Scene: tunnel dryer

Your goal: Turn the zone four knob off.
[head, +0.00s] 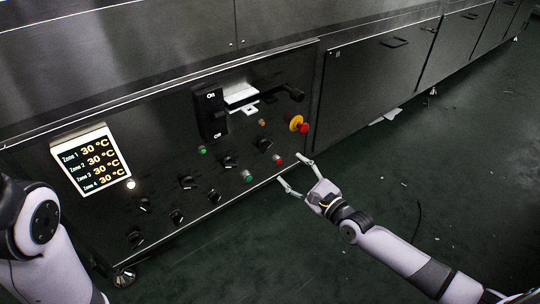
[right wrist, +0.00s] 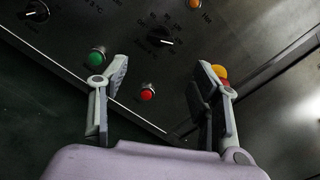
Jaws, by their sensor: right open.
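The dark control panel carries two rows of black knobs, including an upper-row right-end knob (head: 263,143). Their labels are too small to read in the head view, so I cannot tell which is zone four. The display (head: 92,160) reads 30 °C for Zones 1 to 4. My right gripper (head: 296,171) is open and empty in front of the panel's lower right edge. In the right wrist view, the red button (right wrist: 147,94) appears between its open fingers (right wrist: 162,76), and a black knob (right wrist: 166,41) with a scale lies beyond. My left gripper is out of view; only its arm shows.
A green button (head: 247,176) and a red button (head: 277,160) sit low on the panel. A yellow and red emergency stop (head: 297,123) is at the right. A lever switch (head: 215,115) marked On and Off is above. Green floor is clear in front.

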